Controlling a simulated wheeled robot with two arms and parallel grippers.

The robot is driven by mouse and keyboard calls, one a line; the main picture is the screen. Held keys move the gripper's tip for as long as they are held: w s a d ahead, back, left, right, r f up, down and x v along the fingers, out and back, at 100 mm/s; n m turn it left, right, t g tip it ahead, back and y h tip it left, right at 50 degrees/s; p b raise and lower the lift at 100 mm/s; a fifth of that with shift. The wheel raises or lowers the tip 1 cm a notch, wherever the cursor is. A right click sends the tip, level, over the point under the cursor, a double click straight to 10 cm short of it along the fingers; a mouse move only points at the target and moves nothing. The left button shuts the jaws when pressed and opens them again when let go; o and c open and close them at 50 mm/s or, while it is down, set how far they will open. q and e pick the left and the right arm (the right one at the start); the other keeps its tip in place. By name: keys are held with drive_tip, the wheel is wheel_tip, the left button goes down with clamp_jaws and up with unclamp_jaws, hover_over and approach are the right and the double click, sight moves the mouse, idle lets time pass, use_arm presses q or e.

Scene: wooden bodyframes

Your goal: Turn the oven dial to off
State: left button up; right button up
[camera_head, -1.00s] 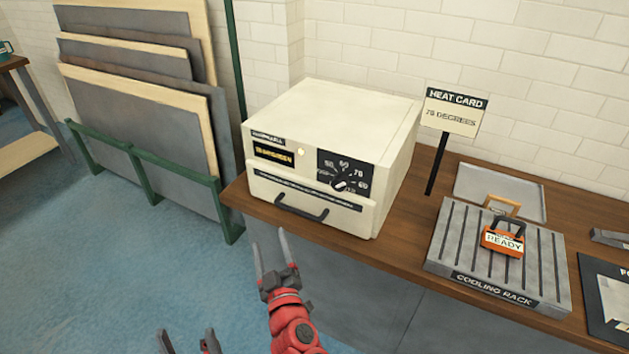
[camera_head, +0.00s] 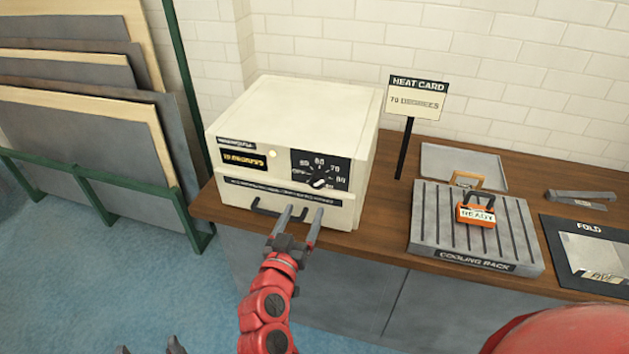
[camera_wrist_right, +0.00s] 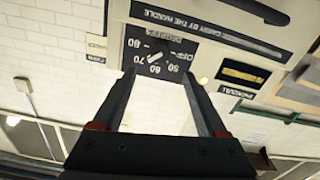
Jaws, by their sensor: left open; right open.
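The cream oven (camera_head: 290,110) stands on the wooden bench. Its black dial (camera_head: 320,182) is at the right of the front panel, among marks for off and several temperatures. The dial's white bar sits slanted; I cannot tell which end points. It also shows in the right wrist view (camera_wrist_right: 155,57), upside down, beyond the fingertips. My right gripper (camera_head: 305,209) is open and empty before the oven front, below the dial and apart from it. My left gripper (camera_head: 150,347) is open at the bottom edge, only its fingertips showing.
The oven's dark handle (camera_head: 262,208) lies just left of my right fingertips. A heat card (camera_head: 415,98) reading 70 degrees stands right of the oven. Boards lean in a green rack (camera_head: 65,172) at left.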

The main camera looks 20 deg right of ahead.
sight(316, 184)
drive_tip(key=p+x, duration=0.2)
drive_tip(key=x, duration=0.8)
drive_tip(key=shift+w+d, duration=0.1)
drive_tip(key=shift+d, duration=0.05)
clamp_jaws()
